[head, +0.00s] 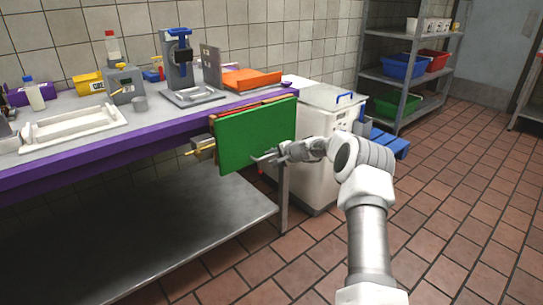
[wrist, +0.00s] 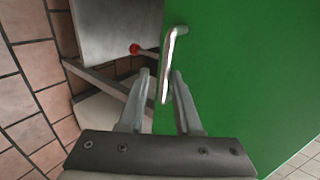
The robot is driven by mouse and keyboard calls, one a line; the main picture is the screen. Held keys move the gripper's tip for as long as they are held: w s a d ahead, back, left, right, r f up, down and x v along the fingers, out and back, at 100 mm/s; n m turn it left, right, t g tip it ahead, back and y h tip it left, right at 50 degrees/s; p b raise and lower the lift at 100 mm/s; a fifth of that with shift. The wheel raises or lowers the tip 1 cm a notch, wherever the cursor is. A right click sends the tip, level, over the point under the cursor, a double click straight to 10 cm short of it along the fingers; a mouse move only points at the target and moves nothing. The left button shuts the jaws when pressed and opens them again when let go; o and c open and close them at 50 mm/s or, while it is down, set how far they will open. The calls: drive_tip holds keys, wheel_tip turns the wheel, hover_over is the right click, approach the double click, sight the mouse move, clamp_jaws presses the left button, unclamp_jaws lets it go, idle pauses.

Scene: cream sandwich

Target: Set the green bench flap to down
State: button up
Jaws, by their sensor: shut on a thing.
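The green bench flap (head: 252,130) is at the right end of the bench's front side in the head view. It looks steep, close to upright, with its face toward the room; its exact angle is hard to tell. My gripper (head: 266,157) is at its lower right part. In the wrist view the green flap (wrist: 240,70) fills the right side. A metal bar handle (wrist: 172,60) stands out near its left edge. My gripper (wrist: 162,90) has its two fingers on either side of the handle and is shut on it.
The bench (head: 80,165) has a purple front edge and carries a tray, machines and bottles. A white cabinet (head: 318,180) stands close behind my gripper. A brass-coloured fitting (head: 200,149) sticks out left of the flap. The tiled floor at right is clear.

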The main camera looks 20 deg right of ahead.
drive_tip(key=o, duration=0.4)
drive_tip(key=shift+s+f, duration=0.25)
drive_tip(key=shift+f, duration=0.8)
drive_tip(key=shift+c, duration=0.2)
drive_tip(key=r+p+v, duration=0.1)
drive_tip(key=p+v, duration=0.2)
drive_tip(key=v, duration=1.4)
drive_tip(key=shift+r, duration=0.15)
drive_tip(key=shift+d, duration=0.1)
